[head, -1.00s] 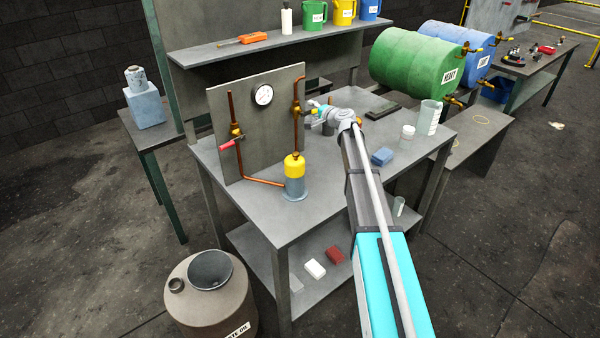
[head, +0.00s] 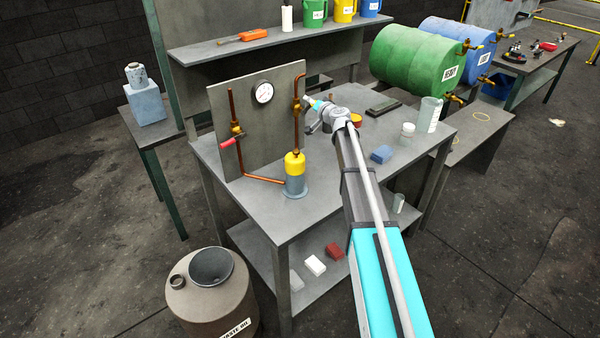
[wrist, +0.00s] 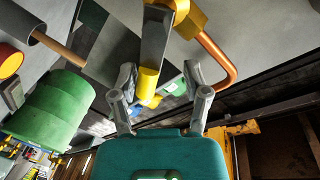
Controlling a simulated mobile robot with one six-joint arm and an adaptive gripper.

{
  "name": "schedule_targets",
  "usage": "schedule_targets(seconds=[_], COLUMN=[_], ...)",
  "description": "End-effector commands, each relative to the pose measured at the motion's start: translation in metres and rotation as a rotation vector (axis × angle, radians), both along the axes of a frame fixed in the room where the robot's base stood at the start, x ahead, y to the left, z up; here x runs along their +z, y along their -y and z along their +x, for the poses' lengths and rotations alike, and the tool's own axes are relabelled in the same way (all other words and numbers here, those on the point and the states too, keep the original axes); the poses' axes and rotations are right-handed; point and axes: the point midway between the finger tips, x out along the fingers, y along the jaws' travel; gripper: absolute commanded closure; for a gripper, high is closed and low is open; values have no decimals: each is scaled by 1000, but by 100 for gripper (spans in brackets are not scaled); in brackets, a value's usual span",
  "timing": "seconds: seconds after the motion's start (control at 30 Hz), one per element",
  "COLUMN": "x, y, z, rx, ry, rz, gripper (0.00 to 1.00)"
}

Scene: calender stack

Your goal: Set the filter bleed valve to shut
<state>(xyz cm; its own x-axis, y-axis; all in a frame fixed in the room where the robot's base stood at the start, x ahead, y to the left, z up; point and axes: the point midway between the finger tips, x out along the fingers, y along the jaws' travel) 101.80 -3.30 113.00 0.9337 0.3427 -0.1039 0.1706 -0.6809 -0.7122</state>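A board (head: 262,135) on the bench carries two brass valves on copper pipe. The right valve (head: 297,106) sits on the pipe above a yellow-topped grey canister (head: 295,175). In the wrist view the right valve's brass body (wrist: 187,18) is at the top, and its grey lever (wrist: 155,45) with a yellow tip (wrist: 148,82) points towards my gripper (wrist: 160,80). The fingers are apart, one on each side of the lever tip, with gaps visible. In the head view my gripper (head: 312,106) is just right of this valve and partly hides its lever. No label on the valve is readable.
The left valve (head: 237,130) has a red handle. A pressure gauge (head: 264,92) is on the board. A blue block (head: 382,154), a white jar (head: 407,130) and a clear beaker (head: 430,115) stand on the right of the bench (head: 255,205). Green and blue drums lie behind.

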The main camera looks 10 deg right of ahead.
Motion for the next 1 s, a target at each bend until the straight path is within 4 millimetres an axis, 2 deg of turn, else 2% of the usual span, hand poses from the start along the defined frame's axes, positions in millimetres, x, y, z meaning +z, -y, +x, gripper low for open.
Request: schedule_targets(seconds=[1.0], x=[11], y=[-17], z=[-10], rx=[2], ry=[249], rz=[-437], gripper=[42])
